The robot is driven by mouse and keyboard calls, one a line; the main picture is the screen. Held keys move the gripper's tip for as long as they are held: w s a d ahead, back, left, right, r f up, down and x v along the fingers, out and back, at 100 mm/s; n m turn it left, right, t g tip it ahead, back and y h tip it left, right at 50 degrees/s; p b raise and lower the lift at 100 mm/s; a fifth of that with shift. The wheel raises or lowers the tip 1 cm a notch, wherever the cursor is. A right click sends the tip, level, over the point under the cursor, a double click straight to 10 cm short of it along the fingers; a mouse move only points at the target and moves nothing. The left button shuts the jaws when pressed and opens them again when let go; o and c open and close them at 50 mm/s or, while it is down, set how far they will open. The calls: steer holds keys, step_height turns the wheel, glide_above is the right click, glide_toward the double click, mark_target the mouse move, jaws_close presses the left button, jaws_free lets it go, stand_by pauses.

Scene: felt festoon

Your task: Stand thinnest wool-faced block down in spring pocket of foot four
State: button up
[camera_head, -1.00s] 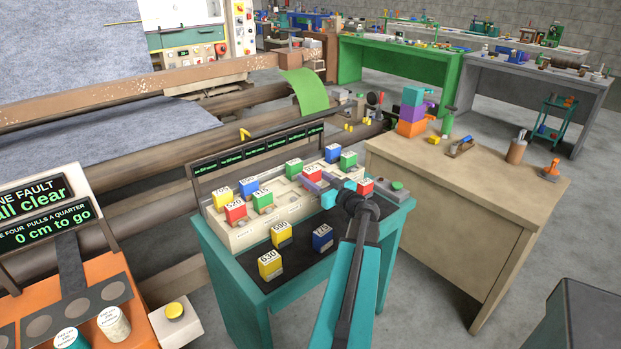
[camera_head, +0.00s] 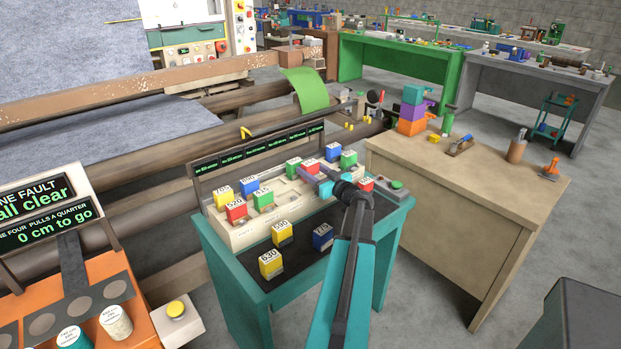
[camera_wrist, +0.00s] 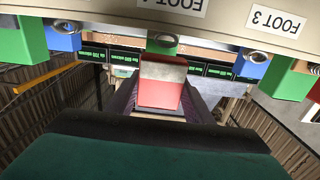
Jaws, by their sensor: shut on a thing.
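My gripper (camera_wrist: 158,108) is shut on a red block with a grey face (camera_wrist: 161,82), which shows between its dark pads in the wrist view. In the head view my gripper (camera_head: 314,179) reaches over the front of the cream rack (camera_head: 245,236), with the red block (camera_head: 312,165) at its tip. The FOOT 4 label (camera_wrist: 183,5) is at the top of the wrist view, cut by the frame edge. A round metal ring (camera_wrist: 163,37) with green by it lies just beyond the held block. Whether the block touches a pocket cannot be told.
Green (camera_head: 293,168) and blue (camera_head: 333,151) blocks stand close around my gripper. Yellow blocks (camera_head: 271,263) and a dark blue block (camera_head: 322,236) sit on the black mat in front. A display board (camera_head: 250,155) stands behind the rack.

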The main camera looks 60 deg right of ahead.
steer(key=shift+w+d, duration=0.3)
steer(key=shift+a+f+p, duration=0.1)
steer(key=shift+f+p, duration=0.3)
steer(key=shift+f, duration=1.35)
steer(key=shift+s+f, duration=0.1)
steer(key=shift+f, duration=0.05)
steer(key=o, duration=1.1)
steer(key=shift+s, duration=0.1)
steer(key=b+v, duration=0.2)
steer(key=v, duration=0.9)
steer(key=shift+s+a, duration=0.2)
steer(key=shift+s, duration=0.15)
